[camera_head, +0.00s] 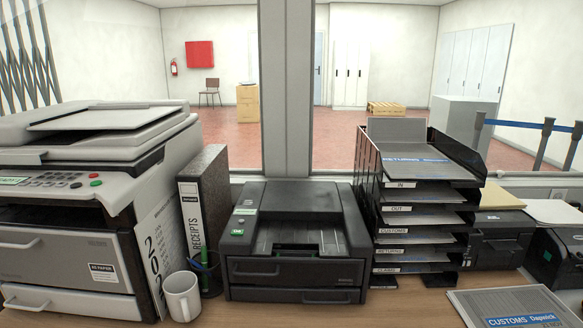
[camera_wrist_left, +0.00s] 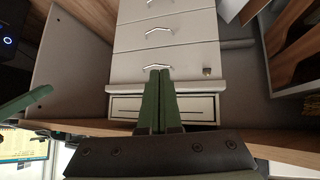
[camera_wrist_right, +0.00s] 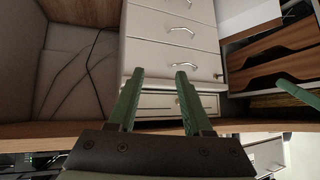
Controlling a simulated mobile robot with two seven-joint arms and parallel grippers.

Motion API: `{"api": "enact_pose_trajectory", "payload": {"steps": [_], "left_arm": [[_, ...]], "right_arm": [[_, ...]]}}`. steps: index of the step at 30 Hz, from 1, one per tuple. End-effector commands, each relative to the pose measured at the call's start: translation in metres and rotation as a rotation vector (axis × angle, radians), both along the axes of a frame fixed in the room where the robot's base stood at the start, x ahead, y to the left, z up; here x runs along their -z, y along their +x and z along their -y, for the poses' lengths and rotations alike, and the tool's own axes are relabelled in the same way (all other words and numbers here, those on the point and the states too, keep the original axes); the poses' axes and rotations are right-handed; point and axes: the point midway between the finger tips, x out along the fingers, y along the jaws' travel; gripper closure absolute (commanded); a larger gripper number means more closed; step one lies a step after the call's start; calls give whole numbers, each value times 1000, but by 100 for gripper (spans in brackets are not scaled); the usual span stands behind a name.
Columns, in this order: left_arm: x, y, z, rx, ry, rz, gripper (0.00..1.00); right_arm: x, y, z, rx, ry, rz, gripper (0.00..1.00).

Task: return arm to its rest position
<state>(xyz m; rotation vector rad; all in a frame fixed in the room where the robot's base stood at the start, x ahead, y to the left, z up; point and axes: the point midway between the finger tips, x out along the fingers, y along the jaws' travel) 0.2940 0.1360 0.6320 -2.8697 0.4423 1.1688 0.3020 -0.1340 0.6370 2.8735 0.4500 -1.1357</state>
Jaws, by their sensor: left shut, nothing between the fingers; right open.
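My left gripper (camera_wrist_left: 160,75) shows in the left wrist view with its two green fingers pressed together and nothing between them. It is in front of a white drawer unit (camera_wrist_left: 165,45) with metal handles. My right gripper (camera_wrist_right: 158,75) shows in the right wrist view with its green fingers apart and nothing between them. It is also in front of a white drawer unit (camera_wrist_right: 170,50). Neither gripper shows in the head view.
The wooden counter (camera_head: 410,308) holds a large copier (camera_head: 75,245), a white mug (camera_head: 181,297), a black binder (camera_head: 204,200), a small printer (camera_head: 295,245) and a labelled tray stack (camera_head: 420,220). A customs folder (camera_head: 510,305) lies at the front right. A wooden edge (camera_wrist_left: 285,147) runs near my left gripper.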

Motion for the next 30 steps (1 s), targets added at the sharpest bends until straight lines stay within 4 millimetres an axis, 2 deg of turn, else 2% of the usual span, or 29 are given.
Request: {"api": "enact_pose_trajectory", "payload": {"steps": [1, 6, 9, 12, 16, 30], "left_arm": [[-30, 6, -3, -6, 4, 21, 100], [-61, 1, -14, -29, 16, 23, 100], [-79, -2, -20, -41, 24, 23, 100], [-93, -5, -26, -54, 30, 26, 100], [-101, -7, -31, -62, 35, 26, 100], [-100, -8, -32, -66, 36, 30, 100]], "right_arm": [[-28, 2, 1, 2, -1, 6, 50], [-70, 7, 10, 23, -5, 42, 50], [-84, 1, 20, 42, -18, 31, 50], [-91, -10, 27, 56, -28, 12, 50], [-96, -17, 34, 71, -36, 3, 50], [-94, -17, 35, 75, -35, 6, 50]]}}
